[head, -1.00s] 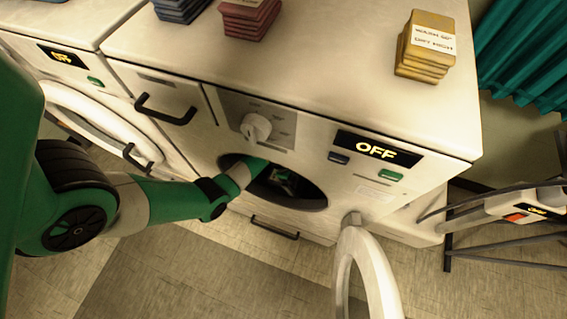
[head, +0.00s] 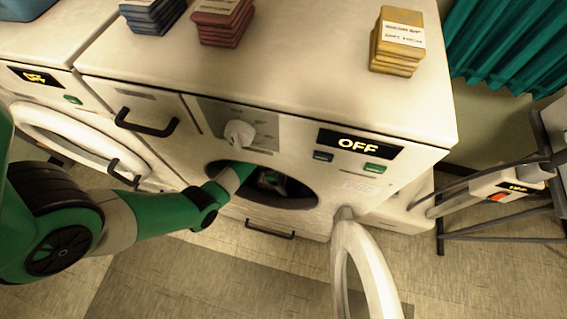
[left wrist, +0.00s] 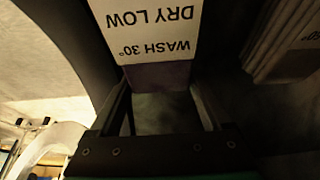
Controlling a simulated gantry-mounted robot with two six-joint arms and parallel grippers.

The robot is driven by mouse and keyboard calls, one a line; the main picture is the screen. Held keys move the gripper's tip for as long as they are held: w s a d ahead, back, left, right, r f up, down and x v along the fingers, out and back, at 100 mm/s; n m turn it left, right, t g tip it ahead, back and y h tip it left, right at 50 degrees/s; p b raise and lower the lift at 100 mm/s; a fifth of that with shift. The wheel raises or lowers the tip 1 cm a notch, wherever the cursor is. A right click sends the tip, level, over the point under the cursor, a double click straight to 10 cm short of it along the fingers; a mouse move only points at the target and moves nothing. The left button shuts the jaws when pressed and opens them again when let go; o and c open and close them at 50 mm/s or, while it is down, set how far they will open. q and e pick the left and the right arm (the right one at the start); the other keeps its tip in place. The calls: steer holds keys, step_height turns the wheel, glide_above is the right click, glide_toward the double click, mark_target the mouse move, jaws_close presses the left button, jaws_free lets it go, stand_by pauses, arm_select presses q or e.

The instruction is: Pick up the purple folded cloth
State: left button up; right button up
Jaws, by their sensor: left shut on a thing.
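The purple folded cloth (left wrist: 158,76) is in the left wrist view, with a white label reading "WASH 30° DRY LOW" on it. My left gripper (left wrist: 157,92) is shut on it, one finger at each side. In the head view my left arm reaches through the round opening (head: 297,201) of the middle machine. The left gripper (head: 268,180) is inside the dark drum there, and the cloth is hard to make out. My right gripper does not show.
The machine's round door (head: 364,262) hangs open at the right of the opening. Blue (head: 152,14), red (head: 222,20) and yellow (head: 397,45) folded stacks sit on top. A drying rack (head: 495,220) stands at the right. A pale ridged thing (left wrist: 285,40) is near the gripper.

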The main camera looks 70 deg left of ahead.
arm_select(q)
step_height(320, 180, up, 8)
steer(key=p, duration=0.5)
steer(key=shift+s+d+p, duration=0.1)
steer(key=shift+d+p, duration=0.05)
steer(key=shift+p, duration=0.2)
steer(key=s+d+f+p, duration=0.1)
steer(key=s+d+p, duration=0.4)
steer(key=s+d, duration=0.7)
steer(key=d, duration=0.3)
steer(key=shift+f+p, duration=0.15)
steer(key=shift+p, duration=0.25)
